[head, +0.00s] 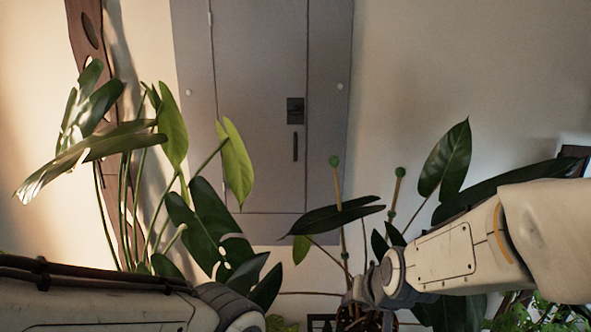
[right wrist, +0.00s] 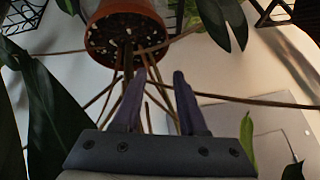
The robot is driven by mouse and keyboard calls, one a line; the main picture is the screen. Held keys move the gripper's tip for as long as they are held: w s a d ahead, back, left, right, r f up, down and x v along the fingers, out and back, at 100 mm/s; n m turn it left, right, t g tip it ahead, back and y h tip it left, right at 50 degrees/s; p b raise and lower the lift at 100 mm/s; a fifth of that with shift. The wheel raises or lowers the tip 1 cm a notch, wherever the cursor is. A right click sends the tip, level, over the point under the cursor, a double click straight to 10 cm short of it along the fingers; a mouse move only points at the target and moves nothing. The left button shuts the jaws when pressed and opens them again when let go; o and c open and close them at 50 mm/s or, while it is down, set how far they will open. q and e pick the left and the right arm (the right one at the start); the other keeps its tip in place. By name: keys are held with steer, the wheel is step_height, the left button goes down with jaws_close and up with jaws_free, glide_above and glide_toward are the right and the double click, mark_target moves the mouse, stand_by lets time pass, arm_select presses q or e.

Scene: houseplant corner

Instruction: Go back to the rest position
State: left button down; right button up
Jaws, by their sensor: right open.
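My right arm comes in from the right in the head view, and my right gripper (head: 356,294) is low near the centre, partly lost among stems. In the right wrist view its two dark fingers (right wrist: 160,78) stand apart with nothing held between them. Beyond them is a terracotta pot (right wrist: 93,38) with white-flecked soil, which appears upside down. Thin stems from the pot pass close to the fingers; I cannot tell whether they touch. My left arm (head: 100,308) crosses the bottom left of the head view, with its gripper out of frame.
A large-leaved plant (head: 205,225) stands behind my left arm. A dark-leaved plant (head: 335,217) with green-tipped stakes (head: 335,161) stands around my right gripper. Broad leaves (head: 447,160) rise behind my right arm. A grey cabinet (head: 255,90) is at the back wall.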

steer(key=s+d+f+n+g+h, duration=0.15)
steer(key=s+d+f+g, duration=0.25)
steer(key=s+d+f, duration=0.4)
steer(key=s+a+r+n+g+p, duration=0.1)
steer(key=s+a+r+n, duration=0.3)
steer(key=s+a, duration=0.3)
steer(key=s+a+r+n+g+y+p, duration=0.1)
steer(key=s+a+r+n+p, duration=0.1)
steer(key=s+a+r+n, duration=0.2)
steer(key=s+a+r, duration=0.2)
steer(key=s+a, duration=0.2)
steer(key=shift+a+g, duration=0.3)
steer(key=shift+g, duration=0.1)
steer(key=shift+w+r, duration=0.15)
